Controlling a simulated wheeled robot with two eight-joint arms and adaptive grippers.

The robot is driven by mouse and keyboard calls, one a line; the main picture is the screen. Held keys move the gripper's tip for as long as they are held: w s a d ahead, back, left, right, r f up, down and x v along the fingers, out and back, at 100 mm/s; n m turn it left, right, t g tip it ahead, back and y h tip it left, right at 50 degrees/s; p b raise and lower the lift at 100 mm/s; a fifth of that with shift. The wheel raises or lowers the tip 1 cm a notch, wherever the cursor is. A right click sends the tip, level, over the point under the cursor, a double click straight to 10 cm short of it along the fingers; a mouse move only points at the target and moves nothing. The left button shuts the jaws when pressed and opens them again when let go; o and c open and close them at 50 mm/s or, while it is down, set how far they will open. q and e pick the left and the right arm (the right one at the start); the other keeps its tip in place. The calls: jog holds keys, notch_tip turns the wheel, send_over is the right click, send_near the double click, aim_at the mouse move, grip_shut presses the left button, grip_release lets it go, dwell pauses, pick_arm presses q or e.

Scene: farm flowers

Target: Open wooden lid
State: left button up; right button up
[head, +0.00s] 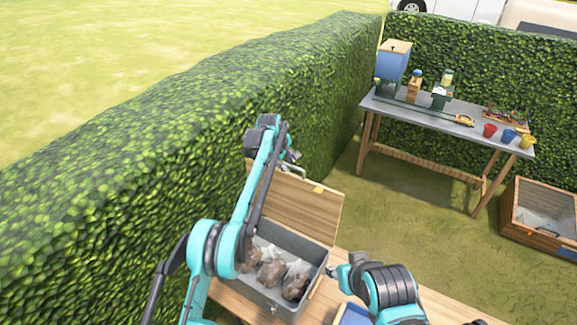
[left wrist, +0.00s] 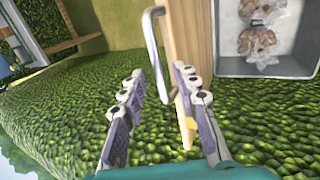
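The wooden lid (head: 301,208) stands raised on the far side of a grey box (head: 311,282). Its metal handle (head: 292,169) is at the top edge. In the left wrist view, the lid (left wrist: 187,30) shows as a narrow edge, with the bent handle (left wrist: 152,45) beside it. My left gripper (left wrist: 162,75) is open, its fingers apart on either side of the handle's lower part. I cannot tell whether they touch it. In the head view my left gripper (head: 291,157) is small and partly hidden by its arm. My right gripper (head: 333,271) is beside the box's right side; its fingers are unclear.
The box holds several clear bags (head: 271,272) of brown contents. A blue-edged item (head: 353,315) lies at the bottom. A hedge (head: 130,180) runs close along the left. A work table (head: 440,115) and a glass-topped wooden box (head: 543,215) stand at right, with open grass between.

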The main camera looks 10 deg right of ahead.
pick_arm(q)
jog(key=v, duration=1)
jog(key=shift+w+a+f, duration=0.1)
jog(key=s+a+f+m+t+y+b, duration=0.1)
jog(key=s+a+m+b, duration=0.2)
jog(key=s+a+b, duration=0.6)
jog(key=s+a+f+m+t+b, duration=0.15)
jog(key=s+a+b, duration=0.25)
jog(key=s+a, duration=0.5)
jog(key=s+a+f+m+b, duration=0.2)
jog(key=s+f+b, duration=0.1)
jog(key=s+f, duration=0.4)
jog(key=s+a+f+m+y+b, duration=0.1)
jog(key=s+a+f+m+b, duration=0.1)
jog(key=s+f, duration=0.6)
jog(key=s+a+f+m+y+b, duration=0.1)
jog(key=s+f+b, duration=0.4)
jog(key=s, duration=0.7)
notch_tip(320, 180, down, 3)
jog(key=a+m, duration=0.1)
jog(key=a, duration=0.1)
jog(key=shift+a+t+b, duration=0.3)
jog(key=shift+t+b, duration=0.05)
jog(key=shift+b, duration=0.05)
jog(key=shift+r, duration=0.1)
